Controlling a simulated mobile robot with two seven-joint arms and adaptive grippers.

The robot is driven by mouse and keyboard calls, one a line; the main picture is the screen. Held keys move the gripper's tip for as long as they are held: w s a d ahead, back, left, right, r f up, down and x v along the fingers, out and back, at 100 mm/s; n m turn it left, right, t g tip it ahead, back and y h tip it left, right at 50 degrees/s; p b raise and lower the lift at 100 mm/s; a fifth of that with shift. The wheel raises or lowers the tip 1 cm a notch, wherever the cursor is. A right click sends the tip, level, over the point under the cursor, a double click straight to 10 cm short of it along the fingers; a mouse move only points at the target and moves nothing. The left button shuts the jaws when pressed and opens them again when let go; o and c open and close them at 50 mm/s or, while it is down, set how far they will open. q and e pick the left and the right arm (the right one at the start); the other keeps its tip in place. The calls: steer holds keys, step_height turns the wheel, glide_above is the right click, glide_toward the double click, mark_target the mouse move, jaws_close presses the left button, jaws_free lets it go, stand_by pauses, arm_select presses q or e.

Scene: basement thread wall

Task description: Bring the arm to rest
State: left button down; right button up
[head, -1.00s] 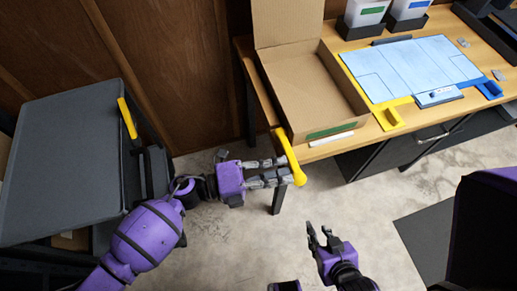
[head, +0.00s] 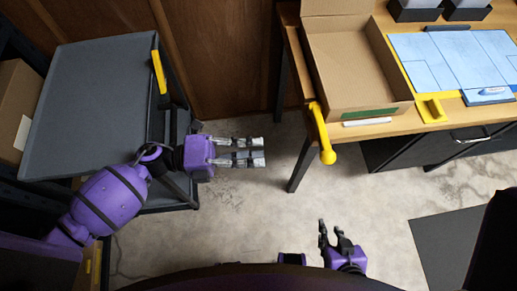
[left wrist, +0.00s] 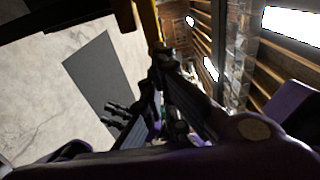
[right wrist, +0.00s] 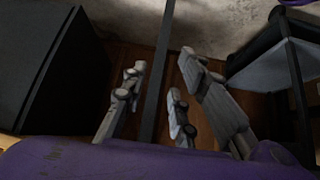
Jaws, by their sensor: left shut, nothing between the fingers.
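My left gripper (head: 262,152) reaches in from the left in the head view, over bare floor between the grey cart and the wooden table. It is shut and empty, apart from the yellow handle at the table's corner. In the left wrist view my left gripper's dark fingers show in shadow. My right gripper (head: 329,229) is low in the middle of the head view, above the floor, with its fingers apart and nothing between them. In the right wrist view its grey fingers (right wrist: 160,85) also stand apart.
A grey cart (head: 90,100) with a yellow handle (head: 158,72) stands at left. The wooden table (head: 385,130) at upper right bears an open cardboard box (head: 355,75) and a blue-white board (head: 450,62); a yellow handle (head: 321,132) juts from its corner. Floor between is clear.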

steer(key=shift+w, duration=0.1)
stand_by(0.3)
